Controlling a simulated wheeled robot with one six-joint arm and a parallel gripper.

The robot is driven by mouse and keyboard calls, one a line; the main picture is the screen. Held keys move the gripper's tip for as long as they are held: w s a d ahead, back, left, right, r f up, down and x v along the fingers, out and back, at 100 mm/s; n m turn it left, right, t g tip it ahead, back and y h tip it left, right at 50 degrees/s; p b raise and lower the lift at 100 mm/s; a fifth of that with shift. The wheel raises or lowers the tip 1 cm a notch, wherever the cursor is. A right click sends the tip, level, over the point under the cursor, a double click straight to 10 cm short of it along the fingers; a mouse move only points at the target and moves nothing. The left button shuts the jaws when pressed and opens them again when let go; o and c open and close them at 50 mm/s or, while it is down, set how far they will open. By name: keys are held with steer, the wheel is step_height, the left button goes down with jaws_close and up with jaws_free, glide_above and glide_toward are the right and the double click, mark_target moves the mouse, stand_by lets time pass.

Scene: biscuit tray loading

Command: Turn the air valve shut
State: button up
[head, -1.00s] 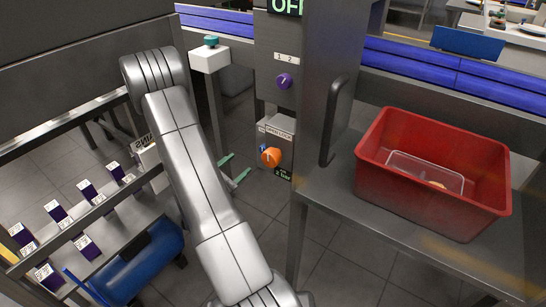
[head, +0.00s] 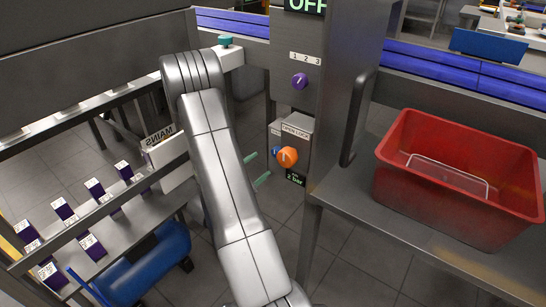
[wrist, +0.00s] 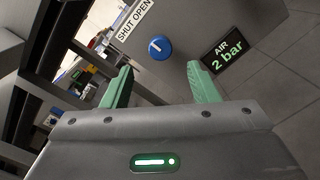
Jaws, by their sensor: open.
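The air valve is a blue round knob (wrist: 160,47) with a white pointer line, on a grey panel in the wrist view. A SHUT OPEN label (wrist: 136,21) is at its upper left, and an AIR 2 bar display (wrist: 226,54) is at its right.
A dark door handle (head: 357,118) and a red crate (head: 396,190) on a steel table are to the right. A MAINS box (head: 165,150) is at left.

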mark_target(275, 154)
steer(key=b+x, duration=0.1)
steer(key=x, duration=0.7)
steer(key=c, duration=1)
